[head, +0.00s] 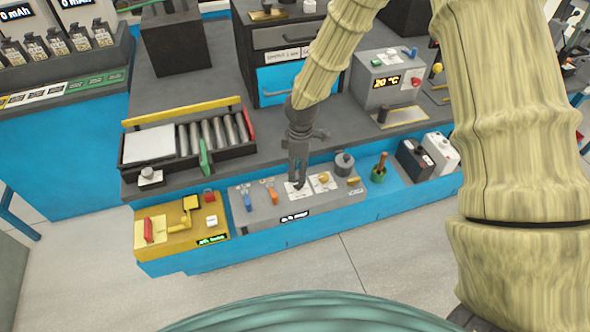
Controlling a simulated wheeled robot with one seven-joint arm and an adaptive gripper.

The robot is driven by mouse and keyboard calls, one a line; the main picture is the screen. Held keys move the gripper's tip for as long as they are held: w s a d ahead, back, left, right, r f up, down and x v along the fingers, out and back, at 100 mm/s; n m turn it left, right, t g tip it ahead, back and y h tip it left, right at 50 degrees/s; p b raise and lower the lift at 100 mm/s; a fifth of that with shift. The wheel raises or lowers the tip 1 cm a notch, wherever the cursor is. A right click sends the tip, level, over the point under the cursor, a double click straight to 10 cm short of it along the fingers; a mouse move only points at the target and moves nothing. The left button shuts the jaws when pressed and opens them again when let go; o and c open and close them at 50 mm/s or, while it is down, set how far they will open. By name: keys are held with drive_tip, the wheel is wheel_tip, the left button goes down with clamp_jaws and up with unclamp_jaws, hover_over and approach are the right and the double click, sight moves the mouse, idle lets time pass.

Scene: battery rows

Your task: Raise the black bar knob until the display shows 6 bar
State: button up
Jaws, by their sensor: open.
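A grey control panel (262,213) is set in the blue front of the bench. A small display (294,216) with white characters is on its front edge; I cannot read its value clearly. My gripper (298,182) points down, open and empty, over a white plate (291,189) on this panel. The fingers cover much of that plate, and a small dark part there cannot be told apart from the fingertips. A dark round knob (345,161) stands farther right on the panel, apart from my gripper. I cannot tell which one is the black bar knob.
Blue (247,201) and orange (272,193) levers stand left of my gripper, and a yellow knob (323,178) close on its right. A yellow panel (180,232) is at the left end. A roller tray (188,143) and a grey temperature box (386,82) stand behind.

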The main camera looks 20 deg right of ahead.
sight(298, 186)
drive_tip(key=shift+w+d+f+p, duration=0.1)
drive_tip(key=shift+w+f+p, duration=0.35)
drive_tip(key=shift+f, duration=1.05)
drive_tip(key=shift+w+d+f+p, duration=0.15)
drive_tip(key=shift+f+p, duration=0.55)
drive_tip(key=shift+f, duration=0.75)
drive_tip(key=shift+w+f+p, duration=0.3)
drive_tip(key=shift+f+p, duration=0.3)
drive_tip(key=shift+f, duration=0.9)
drive_tip(key=shift+c, duration=0.5)
drive_tip(key=c, duration=1)
